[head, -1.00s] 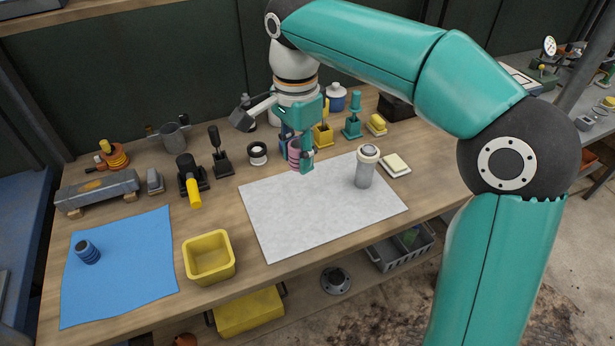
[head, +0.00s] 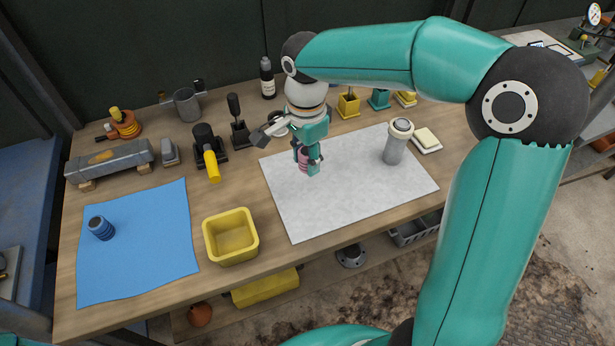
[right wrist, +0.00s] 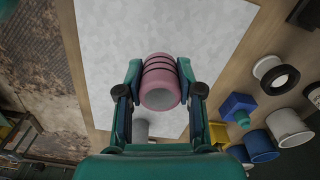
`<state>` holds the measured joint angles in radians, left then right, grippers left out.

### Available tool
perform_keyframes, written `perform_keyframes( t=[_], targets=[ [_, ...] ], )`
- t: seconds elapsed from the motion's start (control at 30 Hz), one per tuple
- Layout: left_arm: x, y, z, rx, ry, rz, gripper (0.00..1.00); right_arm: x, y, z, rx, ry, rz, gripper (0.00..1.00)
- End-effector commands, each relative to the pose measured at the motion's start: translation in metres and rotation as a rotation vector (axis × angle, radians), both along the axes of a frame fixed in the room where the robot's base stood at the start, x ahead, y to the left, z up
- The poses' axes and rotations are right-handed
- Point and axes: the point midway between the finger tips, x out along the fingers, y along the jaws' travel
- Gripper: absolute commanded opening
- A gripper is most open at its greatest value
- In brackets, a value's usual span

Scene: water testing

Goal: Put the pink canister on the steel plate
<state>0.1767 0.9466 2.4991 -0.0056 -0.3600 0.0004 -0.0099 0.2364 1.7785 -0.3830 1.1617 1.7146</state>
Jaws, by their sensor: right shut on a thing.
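The pink canister (head: 303,155) has dark bands around it. It shows between the fingers in the right wrist view (right wrist: 160,92). My right gripper (head: 308,164) is shut on it, one finger at each side. In the head view they appear over the left part of the pale grey steel plate (head: 340,205); the plate also shows behind the canister in the right wrist view (right wrist: 215,35). I cannot tell whether the canister touches the plate. My left gripper is not in view.
A grey metal cylinder with a light cap (head: 394,148) stands on the plate's right side. A yellow bin (head: 231,240) and a blue cloth (head: 140,255) with a dark ribbed piece (head: 101,228) lie to the left. Tools line the back. The plate's front half is bare.

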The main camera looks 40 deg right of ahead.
Motion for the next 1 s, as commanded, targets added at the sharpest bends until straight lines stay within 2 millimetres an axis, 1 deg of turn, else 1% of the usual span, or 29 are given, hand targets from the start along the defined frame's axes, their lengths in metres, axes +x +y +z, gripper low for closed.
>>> perform_keyframes(
  t=[0.03, 0.1, 0.27, 0.53, 0.63, 0.83, 0.93, 0.97, 1.0],
  targets=[
    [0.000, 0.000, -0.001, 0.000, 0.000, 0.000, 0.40, -0.001, 0.000, -0.009, 0.001, 0.004, -0.001, 0.07],
    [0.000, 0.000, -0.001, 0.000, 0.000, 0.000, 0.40, -0.001, 0.000, -0.018, 0.001, 0.003, -0.001, 0.07],
    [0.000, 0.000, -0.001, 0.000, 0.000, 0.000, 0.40, 0.000, -0.001, -0.027, 0.000, 0.001, -0.002, 0.07],
    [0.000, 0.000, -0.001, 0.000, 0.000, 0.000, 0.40, -0.001, -0.001, -0.062, 0.001, 0.002, -0.002, 0.07],
    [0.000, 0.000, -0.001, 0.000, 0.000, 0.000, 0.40, -0.001, -0.001, -0.066, 0.001, 0.000, -0.001, 0.07],
    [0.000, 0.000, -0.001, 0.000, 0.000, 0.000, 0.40, -0.001, -0.001, -0.066, 0.000, -0.001, -0.002, 0.07],
    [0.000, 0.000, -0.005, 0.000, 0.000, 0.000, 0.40, 0.000, -0.001, -0.069, 0.000, -0.001, -0.002, 0.07],
    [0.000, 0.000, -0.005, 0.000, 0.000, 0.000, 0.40, 0.000, -0.001, -0.069, 0.000, -0.001, -0.002, 0.38],
    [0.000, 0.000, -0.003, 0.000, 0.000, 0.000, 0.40, 0.000, -0.001, -0.068, 0.000, -0.001, -0.002, 0.44]
  ],
)
